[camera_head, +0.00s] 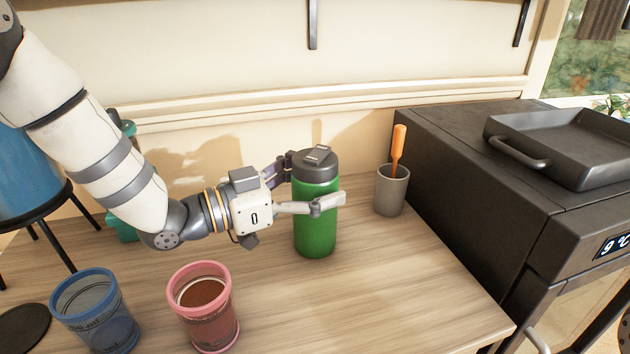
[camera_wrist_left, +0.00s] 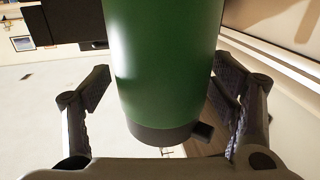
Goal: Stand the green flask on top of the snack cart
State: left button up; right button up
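The green flask (camera_head: 316,232), with its dark grey lid, stands upright on the wooden table. My left gripper (camera_head: 303,184) comes in from the left with one finger on each side of the flask's upper body. In the left wrist view the flask (camera_wrist_left: 165,70) fills the middle, lid toward the bottom. A gap shows between it and the finger pads (camera_wrist_left: 162,85), so the gripper is open around it. A black unit with a display (camera_head: 465,190) at the right may be the snack cart; I cannot tell for sure. My right gripper is not in view.
A grey cup (camera_head: 391,194) with an orange-handled tool stands right of the flask, beside the black unit. A black tray (camera_head: 565,145) lies on the unit's top. Pink (camera_head: 207,318) and blue (camera_head: 97,318) cups stand at the front left. The table's front right is clear.

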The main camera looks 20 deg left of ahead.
aim_at(294, 185)
pick_arm(q)
jog(key=shift+r, duration=0.2)
jog(key=p+v, duration=0.1)
jog(key=v, duration=0.5)
jog(key=shift+s+a+r, duration=0.1)
jog(key=shift+s+a, duration=0.05)
jog(key=shift+a, duration=0.05)
jog(key=shift+s+a, duration=0.3)
jog(key=shift+s, duration=0.1)
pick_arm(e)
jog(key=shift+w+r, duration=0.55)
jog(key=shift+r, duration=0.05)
